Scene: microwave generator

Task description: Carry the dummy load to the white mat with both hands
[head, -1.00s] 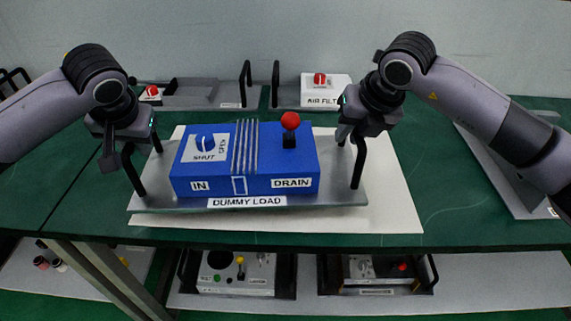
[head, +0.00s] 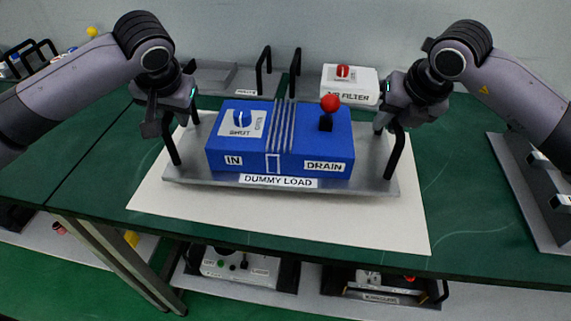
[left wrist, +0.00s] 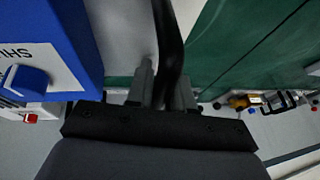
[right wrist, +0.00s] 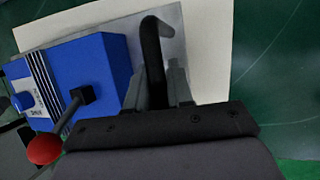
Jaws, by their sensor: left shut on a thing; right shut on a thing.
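The dummy load is a blue box (head: 230,150) with a blue knob and a red ball lever, on a grey tray (head: 200,176) with a black handle at each end. My left gripper (head: 168,118) is shut on the left handle (left wrist: 168,40). My right gripper (head: 393,112) is shut on the right handle (right wrist: 153,45). The tray looks about level over the white mat (head: 330,222), and mat shows in front of it and at both sides. Whether the tray touches the mat is hard to tell. The mat's back part is mostly hidden.
The air filter (head: 350,83) stands close behind the load at the right. Other black-handled trays stand along the back of the green table (head: 450,180). A grey tray (head: 530,190) lies at the right. A lower shelf (head: 325,300) holds more units.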

